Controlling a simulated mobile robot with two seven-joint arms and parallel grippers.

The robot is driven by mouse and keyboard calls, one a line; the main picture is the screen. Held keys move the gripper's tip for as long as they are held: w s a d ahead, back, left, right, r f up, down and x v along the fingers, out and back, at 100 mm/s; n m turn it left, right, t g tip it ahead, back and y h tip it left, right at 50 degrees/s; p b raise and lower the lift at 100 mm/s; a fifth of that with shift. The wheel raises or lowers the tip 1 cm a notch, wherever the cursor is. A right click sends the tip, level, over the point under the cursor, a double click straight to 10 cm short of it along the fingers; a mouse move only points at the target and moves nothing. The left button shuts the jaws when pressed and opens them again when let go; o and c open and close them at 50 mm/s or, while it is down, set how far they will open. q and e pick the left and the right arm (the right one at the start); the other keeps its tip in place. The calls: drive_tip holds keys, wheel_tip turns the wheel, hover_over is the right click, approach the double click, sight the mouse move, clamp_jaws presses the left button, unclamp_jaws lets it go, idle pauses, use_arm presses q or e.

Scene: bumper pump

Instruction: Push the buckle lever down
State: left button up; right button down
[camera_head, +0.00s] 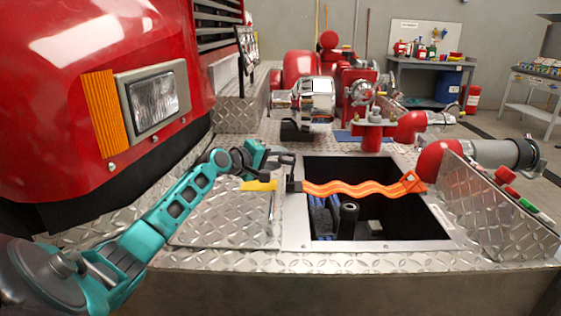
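An orange wavy strap (355,189) crosses the open compartment in the bumper deck. At its left end, by the compartment's left rim, is a dark buckle (292,182). A yellow lever (259,185) sticks out to the left of the buckle, over the diamond-plate lid, and looks roughly level. My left gripper (288,160), on the teal arm, is just above and behind the lever and buckle, and looks apart from both. Its dark fingers are small here, so I cannot tell whether they are open or shut. My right gripper is not in view.
The compartment (420,234) has a metal rim and holds dark hoses or fittings. The red truck front with its headlight (154,98) stands at the left. Red and chrome pump fittings (316,98) stand behind. A raised diamond-plate panel (490,205) borders the right.

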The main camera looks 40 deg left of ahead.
use_arm(q)
drive_tip(key=shift+x, duration=1.1)
clamp_jaws()
